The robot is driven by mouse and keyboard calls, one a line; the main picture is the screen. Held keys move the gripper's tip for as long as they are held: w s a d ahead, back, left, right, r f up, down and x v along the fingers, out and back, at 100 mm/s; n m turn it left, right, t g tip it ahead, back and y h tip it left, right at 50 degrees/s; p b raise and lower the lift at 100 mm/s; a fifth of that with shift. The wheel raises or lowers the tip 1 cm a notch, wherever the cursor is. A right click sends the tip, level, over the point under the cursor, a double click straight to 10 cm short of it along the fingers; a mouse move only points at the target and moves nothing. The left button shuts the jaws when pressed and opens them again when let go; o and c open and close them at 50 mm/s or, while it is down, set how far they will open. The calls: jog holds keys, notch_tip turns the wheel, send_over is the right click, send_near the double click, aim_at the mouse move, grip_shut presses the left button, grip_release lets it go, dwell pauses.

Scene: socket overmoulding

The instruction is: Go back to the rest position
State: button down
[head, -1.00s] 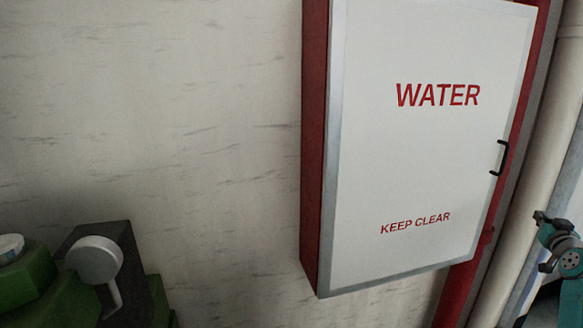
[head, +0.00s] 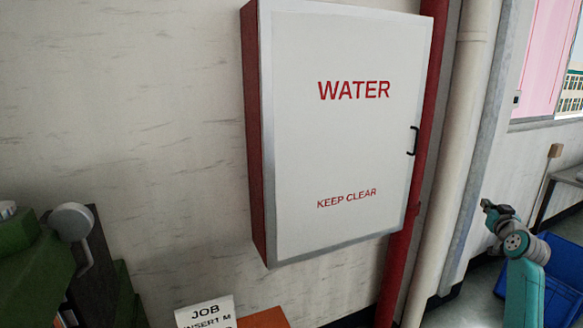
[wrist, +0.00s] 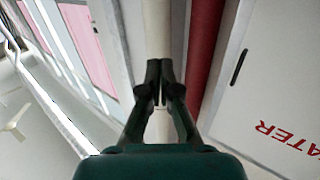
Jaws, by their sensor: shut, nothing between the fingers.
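My gripper (wrist: 160,72) shows in the middle of the wrist view, its two dark fingers together with nothing between them. In the head view my teal and grey arm stands at the right, with the dark gripper end (head: 487,205) at its upper left. The gripper is clear of other things, in the air. In the wrist view it points toward the wall with the pipes.
A white and red WATER cabinet (head: 340,130) hangs on the wall, with a red pipe (head: 432,120) and a pale pipe (head: 465,130) beside it. A blue crate (head: 562,270) is at lower right. A green machine (head: 35,262) and a JOB sign (head: 206,312) are lower left.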

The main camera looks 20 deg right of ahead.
jog(key=a+f+n+y, duration=0.1)
jog(key=a+f+y, duration=0.2)
jog(key=a+f, duration=2.45)
jog(key=s+a+f+n+y, duration=0.15)
jog(key=s+a, duration=0.25)
jog(key=a, duration=0.4)
jog(key=s+a+f+m, duration=0.1)
jog(key=s+a+f, duration=0.2)
jog(key=a, duration=0.5)
jog(key=s+a+f+n+t+y, duration=0.1)
jog(key=s+a+f+n+y, duration=0.15)
jog(key=s+a, duration=1.45)
jog(key=s+a+r+n+y, duration=0.2)
jog(key=s+a+r, duration=0.2)
jog(key=s, duration=0.4)
jog(key=s+a+r+n+y, duration=0.1)
jog(key=s+a+r+y, duration=0.1)
jog(key=s+a+r, duration=0.2)
jog(key=s+r, duration=0.3)
jog(key=s, duration=0.2)
jog(key=shift+s+a+r+n, duration=0.15)
jog(key=shift+s+a+n, duration=0.15)
jog(key=shift+n, duration=0.1)
